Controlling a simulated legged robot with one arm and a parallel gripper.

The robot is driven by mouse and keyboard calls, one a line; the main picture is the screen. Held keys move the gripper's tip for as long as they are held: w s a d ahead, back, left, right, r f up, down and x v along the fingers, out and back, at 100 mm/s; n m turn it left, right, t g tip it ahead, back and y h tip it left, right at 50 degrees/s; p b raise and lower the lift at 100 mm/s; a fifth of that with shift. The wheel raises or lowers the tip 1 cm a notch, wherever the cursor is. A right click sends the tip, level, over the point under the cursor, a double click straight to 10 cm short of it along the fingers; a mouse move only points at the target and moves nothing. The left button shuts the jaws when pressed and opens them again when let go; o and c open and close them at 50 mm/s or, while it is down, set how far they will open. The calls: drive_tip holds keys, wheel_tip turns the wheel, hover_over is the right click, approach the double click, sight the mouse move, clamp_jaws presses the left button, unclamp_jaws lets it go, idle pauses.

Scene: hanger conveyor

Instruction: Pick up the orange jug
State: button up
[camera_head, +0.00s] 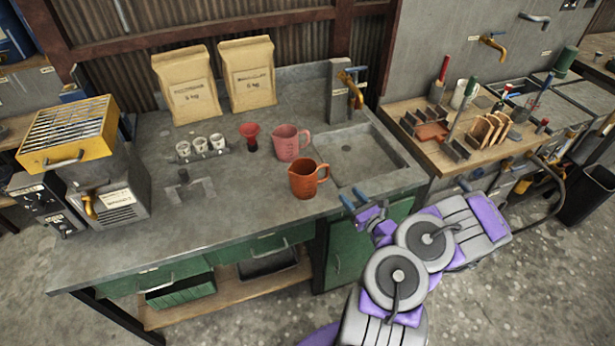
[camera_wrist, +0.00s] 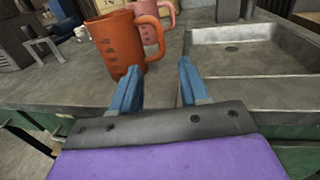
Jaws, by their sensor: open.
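The orange jug (camera_head: 304,180) stands upright on the grey counter, near its front edge and left of the sink. Its handle points right, toward the sink. In the wrist view the orange jug (camera_wrist: 117,45) is ahead and to the left, beyond the left fingertip. My gripper (camera_head: 354,200) is at the counter's front edge, to the right of and nearer than the jug. In the wrist view my gripper (camera_wrist: 158,82) has its two blue fingers apart with nothing between them. It does not touch the jug as far as I can tell.
A pink jug (camera_head: 290,143) stands just behind the orange one. The sink (camera_head: 366,157) is on the right. Two paper bags (camera_head: 187,88) stand at the back. The counter's front left is clear.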

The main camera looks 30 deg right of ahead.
drive_tip(key=w+b, duration=0.1)
drive_tip(key=w, duration=0.4)
drive_tip(key=w+b, duration=0.1)
drive_tip(key=w, duration=0.5)
drive_tip(key=w+d+b, duration=0.1)
drive_tip(key=w, duration=0.4)
drive_tip(key=shift+w+f+b, duration=0.15)
drive_tip(key=shift+b, duration=0.25)
drive_tip(key=shift+a, duration=0.1)
clamp_jaws()
